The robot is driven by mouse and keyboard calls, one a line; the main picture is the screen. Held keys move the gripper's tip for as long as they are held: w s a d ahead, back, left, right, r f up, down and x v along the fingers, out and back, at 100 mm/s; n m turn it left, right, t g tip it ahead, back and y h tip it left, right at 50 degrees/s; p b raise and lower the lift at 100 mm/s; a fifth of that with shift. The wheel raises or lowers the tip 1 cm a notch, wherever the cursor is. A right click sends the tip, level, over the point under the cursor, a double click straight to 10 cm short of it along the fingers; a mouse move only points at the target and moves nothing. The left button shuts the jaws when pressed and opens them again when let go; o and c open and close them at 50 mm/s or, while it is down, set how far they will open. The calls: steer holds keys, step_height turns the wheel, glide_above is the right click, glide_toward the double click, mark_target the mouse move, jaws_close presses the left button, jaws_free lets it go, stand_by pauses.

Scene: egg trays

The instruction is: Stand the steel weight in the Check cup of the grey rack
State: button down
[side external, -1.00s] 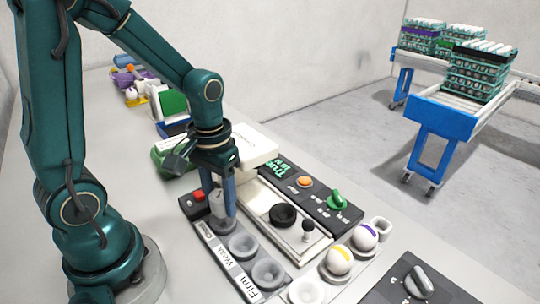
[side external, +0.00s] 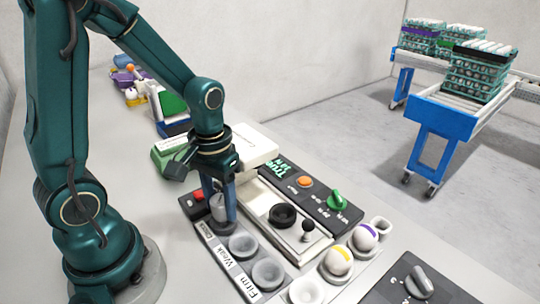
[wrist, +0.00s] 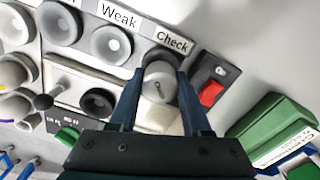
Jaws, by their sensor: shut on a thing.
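My gripper (side external: 226,218) is shut on the steel weight (side external: 217,206), a small grey cylinder held upright between the two blue fingers. In the wrist view the weight (wrist: 159,82) shows its round top between the fingertips (wrist: 160,73). The grey rack (side external: 240,278) has a row of round cups with a label strip reading Firm, Weak and Check. The Check label (wrist: 171,42) is just beyond the weight. The Check cup (wrist: 156,56) is mostly hidden behind the weight and fingers. I cannot tell whether the weight's base touches the cup floor.
The Weak cup (wrist: 110,44) beside it is empty. A red switch (wrist: 211,93) sits close to one finger. A tester with a black round pad (side external: 283,215) and green knob (side external: 337,199) lies alongside. Two white eggs (side external: 338,261) stand in cups nearby. A green box (side external: 170,157) is behind.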

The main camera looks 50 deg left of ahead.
steer(key=shift+f, duration=0.6)
stand_by(0.7)
stand_by(0.3)
steer(key=shift+c, duration=1.4)
jaws_free()
steer(key=shift+r, duration=0.1)
steer(key=shift+r, duration=2.5)
step_height(320, 180, up, 9)
steer(key=shift+r, duration=0.2)
